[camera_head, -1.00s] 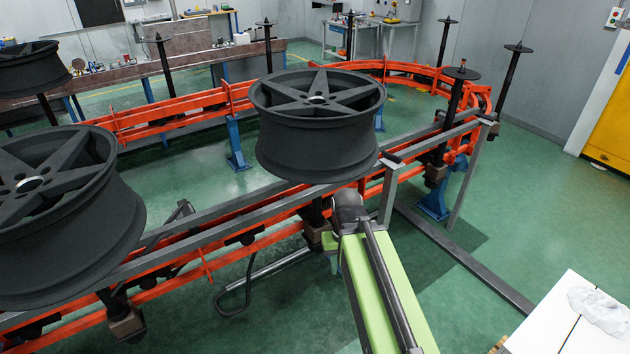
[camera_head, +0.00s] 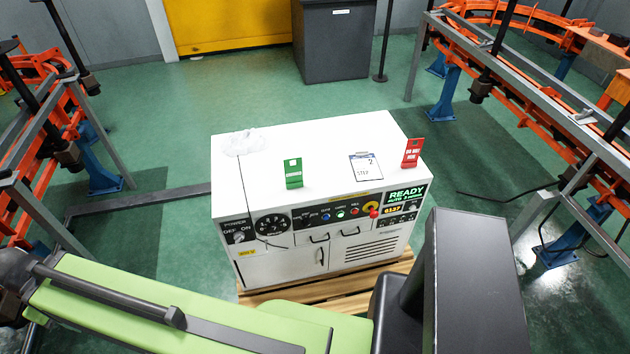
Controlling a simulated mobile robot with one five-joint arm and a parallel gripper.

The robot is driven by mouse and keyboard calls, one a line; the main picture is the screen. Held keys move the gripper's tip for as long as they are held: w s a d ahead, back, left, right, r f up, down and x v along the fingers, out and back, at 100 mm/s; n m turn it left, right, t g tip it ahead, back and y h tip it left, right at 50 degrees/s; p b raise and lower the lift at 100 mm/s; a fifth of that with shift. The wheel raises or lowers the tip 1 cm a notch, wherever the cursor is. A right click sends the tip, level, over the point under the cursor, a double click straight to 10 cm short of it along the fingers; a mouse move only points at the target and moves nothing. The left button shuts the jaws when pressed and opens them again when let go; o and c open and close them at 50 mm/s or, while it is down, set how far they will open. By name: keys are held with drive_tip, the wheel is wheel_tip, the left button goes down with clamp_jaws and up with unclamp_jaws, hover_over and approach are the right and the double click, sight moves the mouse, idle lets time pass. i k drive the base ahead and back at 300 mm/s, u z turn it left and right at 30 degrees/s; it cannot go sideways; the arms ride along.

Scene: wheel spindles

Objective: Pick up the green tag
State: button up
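The green tag (camera_head: 293,173) stands upright on top of the white control cabinet (camera_head: 320,140), near its front edge and left of the middle. A red tag (camera_head: 412,152) stands at the cabinet's right front corner. My green and dark arm crosses the bottom of the view, in front of the cabinet and apart from the tag. My gripper's fingers are not in view.
A clipboard (camera_head: 366,167) lies between the two tags. A crumpled white cloth (camera_head: 243,143) lies at the top's left. The cabinet stands on a wooden pallet (camera_head: 340,284). Orange conveyor rails flank it left and right. Green floor is open behind it.

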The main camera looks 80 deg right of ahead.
sight(293, 175)
drive_tip(key=z, duration=0.05)
drive_tip(key=k, duration=0.2)
drive_tip(key=z, duration=3.05)
drive_tip(key=k, duration=0.85)
drive_tip(key=u, duration=1.75)
drive_tip(key=i, duration=1.05)
drive_tip(key=z, duration=0.15)
